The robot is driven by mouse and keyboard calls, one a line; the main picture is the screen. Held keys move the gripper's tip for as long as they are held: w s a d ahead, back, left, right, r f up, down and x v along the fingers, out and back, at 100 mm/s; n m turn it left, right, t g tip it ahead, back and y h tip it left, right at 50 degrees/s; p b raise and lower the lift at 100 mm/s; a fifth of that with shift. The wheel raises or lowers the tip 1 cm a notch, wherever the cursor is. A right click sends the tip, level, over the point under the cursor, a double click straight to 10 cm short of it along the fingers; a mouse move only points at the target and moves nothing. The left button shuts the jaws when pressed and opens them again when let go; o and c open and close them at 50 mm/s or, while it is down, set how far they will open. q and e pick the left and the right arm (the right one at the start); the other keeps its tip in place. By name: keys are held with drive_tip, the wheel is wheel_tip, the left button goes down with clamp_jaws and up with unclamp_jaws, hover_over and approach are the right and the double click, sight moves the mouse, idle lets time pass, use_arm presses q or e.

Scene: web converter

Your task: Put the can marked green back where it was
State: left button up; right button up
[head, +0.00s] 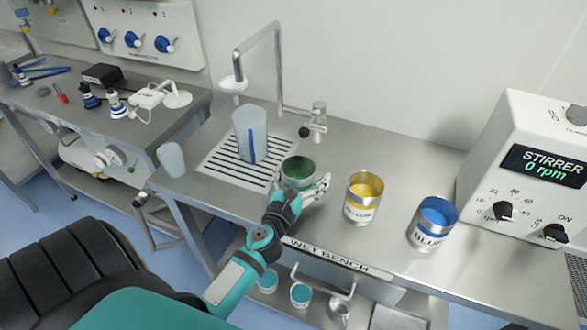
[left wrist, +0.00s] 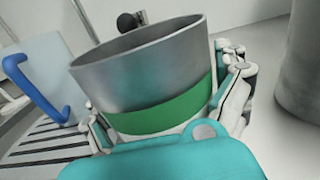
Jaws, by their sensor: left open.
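The can marked green (head: 299,170) is an open metal can with green inside, standing on the wet bench beside the striped drain grate. In the left wrist view the same can (left wrist: 150,72) shows a plain green band around its lower part. My left gripper (head: 304,189) is open at the near side of the can, with fingers on both sides of it. In the left wrist view the fingers (left wrist: 170,112) flank the can low down; I cannot tell whether they touch it. My right gripper is not in view.
A yellow can (head: 362,211) and a blue can (head: 427,236) stand to the right. A clear jug (head: 246,138) with a blue handle stands on the grate behind, under the tap (head: 257,52). The stirrer unit (head: 525,165) stands at the far right.

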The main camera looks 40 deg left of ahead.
use_arm(q)
drive_tip(key=b+v, duration=0.1)
drive_tip(key=v, duration=0.2)
drive_tip(key=b+v, duration=0.1)
drive_tip(key=v, duration=0.3)
drive_tip(key=b+v, duration=0.1)
drive_tip(key=v, duration=0.2)
drive_tip(key=shift+s+f, duration=0.15)
drive_tip(key=shift+f, duration=0.1)
drive_tip(key=shift+s+d+r, duration=0.15)
drive_tip(key=shift+s+r, duration=0.05)
drive_tip(key=shift+s, duration=0.45)
